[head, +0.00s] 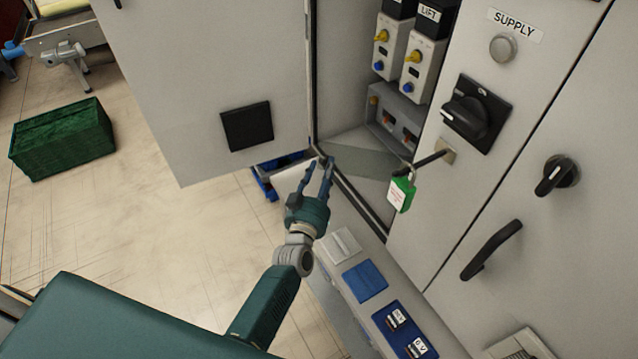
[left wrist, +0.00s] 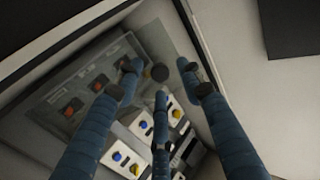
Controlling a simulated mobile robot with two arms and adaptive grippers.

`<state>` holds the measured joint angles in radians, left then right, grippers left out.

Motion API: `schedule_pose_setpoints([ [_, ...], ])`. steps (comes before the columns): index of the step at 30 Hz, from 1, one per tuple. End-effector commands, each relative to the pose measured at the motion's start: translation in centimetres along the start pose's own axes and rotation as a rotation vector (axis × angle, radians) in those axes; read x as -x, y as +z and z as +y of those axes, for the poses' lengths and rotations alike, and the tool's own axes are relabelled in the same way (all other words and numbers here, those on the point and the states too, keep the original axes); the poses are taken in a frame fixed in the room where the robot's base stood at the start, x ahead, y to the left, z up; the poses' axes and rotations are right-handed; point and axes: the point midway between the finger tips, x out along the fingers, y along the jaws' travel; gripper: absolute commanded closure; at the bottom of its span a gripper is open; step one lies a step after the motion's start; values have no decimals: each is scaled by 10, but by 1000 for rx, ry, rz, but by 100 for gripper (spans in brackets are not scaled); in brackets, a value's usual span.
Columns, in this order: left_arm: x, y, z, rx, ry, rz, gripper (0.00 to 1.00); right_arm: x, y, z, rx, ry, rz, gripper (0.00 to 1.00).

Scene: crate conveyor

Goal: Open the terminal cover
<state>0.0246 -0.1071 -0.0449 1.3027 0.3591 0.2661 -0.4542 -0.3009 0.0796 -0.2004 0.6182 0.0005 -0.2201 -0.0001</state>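The terminal cover (head: 362,163) looks like a translucent grey sheet low inside the open cabinet. In the left wrist view the clear cover (left wrist: 165,35) has a small dark round knob (left wrist: 160,73), with terminals showing behind it. My left gripper (head: 317,172) is at the cabinet's lower opening, just left of the cover. In the left wrist view its fingers (left wrist: 160,82) are spread, with the knob between the tips. I cannot tell whether they touch it. The right gripper is not in view.
The open cabinet door (head: 205,85) stands left of my left gripper. A green padlock tag (head: 401,193) hangs from a rod by the supply switch (head: 475,115). A bench ledge with a blue pad (head: 365,282) lies below. A green crate (head: 62,138) sits on the floor.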

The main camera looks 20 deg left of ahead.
Motion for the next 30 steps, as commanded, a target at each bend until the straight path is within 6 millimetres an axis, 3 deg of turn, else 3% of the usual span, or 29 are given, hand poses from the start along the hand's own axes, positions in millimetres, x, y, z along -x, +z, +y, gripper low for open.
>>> schedule_pose_setpoints([
  [9,66,2,0,0,0,-4,62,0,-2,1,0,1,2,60],
  [15,99,1,1,1,1,-3,62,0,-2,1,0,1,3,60],
  [20,110,0,1,1,1,0,62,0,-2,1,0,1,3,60],
  [28,111,0,1,1,1,0,62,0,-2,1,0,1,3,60],
  [30,111,0,1,0,2,-2,74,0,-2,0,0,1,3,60],
])
